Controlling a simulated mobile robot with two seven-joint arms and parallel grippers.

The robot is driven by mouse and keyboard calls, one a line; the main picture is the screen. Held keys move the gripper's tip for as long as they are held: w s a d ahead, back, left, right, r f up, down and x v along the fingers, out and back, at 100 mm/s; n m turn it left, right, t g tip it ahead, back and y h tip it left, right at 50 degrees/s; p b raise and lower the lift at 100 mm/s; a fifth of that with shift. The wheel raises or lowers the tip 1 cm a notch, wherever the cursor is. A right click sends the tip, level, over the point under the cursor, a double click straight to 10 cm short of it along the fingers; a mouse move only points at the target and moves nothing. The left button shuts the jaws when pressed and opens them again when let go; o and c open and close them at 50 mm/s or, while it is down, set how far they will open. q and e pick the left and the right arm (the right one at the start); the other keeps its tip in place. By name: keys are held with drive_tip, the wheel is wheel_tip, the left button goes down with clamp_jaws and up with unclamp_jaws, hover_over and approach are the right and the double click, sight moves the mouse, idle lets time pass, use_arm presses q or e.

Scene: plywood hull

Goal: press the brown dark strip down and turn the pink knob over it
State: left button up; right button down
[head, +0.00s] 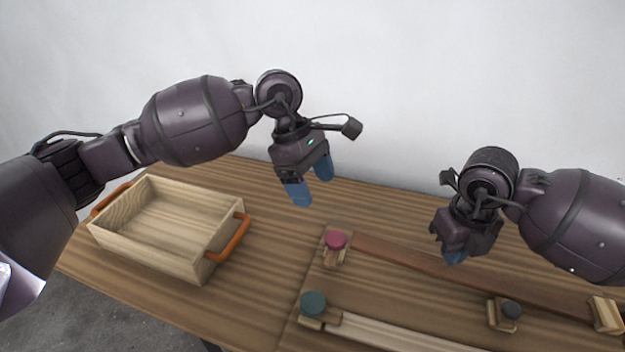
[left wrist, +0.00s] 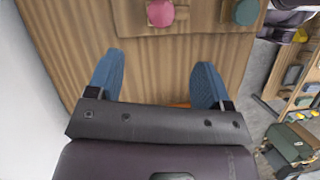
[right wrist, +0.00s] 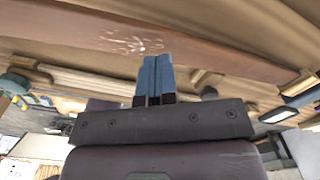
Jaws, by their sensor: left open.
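The brown dark strip (head: 400,256) runs from the middle of the table towards the right edge in the head view; it also crosses the right wrist view (right wrist: 215,58). The pink knob (head: 335,240) is on a small wooden block at the strip's left end; it shows at the top of the left wrist view (left wrist: 160,12). My left gripper (head: 313,191) is open and empty above the table, behind and left of the pink knob. My right gripper (head: 455,258) has its fingers together, with the tips at the strip; I cannot tell whether they touch it.
A wooden tray (head: 211,262) with orange handles stands at the left. A green knob (head: 313,303) sits at the end of a pale strip (head: 390,333) in front. A dark grey knob (head: 511,309) is on a block near the right.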

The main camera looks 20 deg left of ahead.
sight(334, 236)
use_arm(q)
drive_tip(key=x, duration=1.2)
drive_tip(key=shift+c, duration=0.3)
drive_tip(key=c, duration=0.9)
drive_tip(key=shift+c, duration=0.2)
use_arm(e)
drive_tip(key=shift+f, duration=0.45)
drive_tip(key=shift+f, duration=0.3)
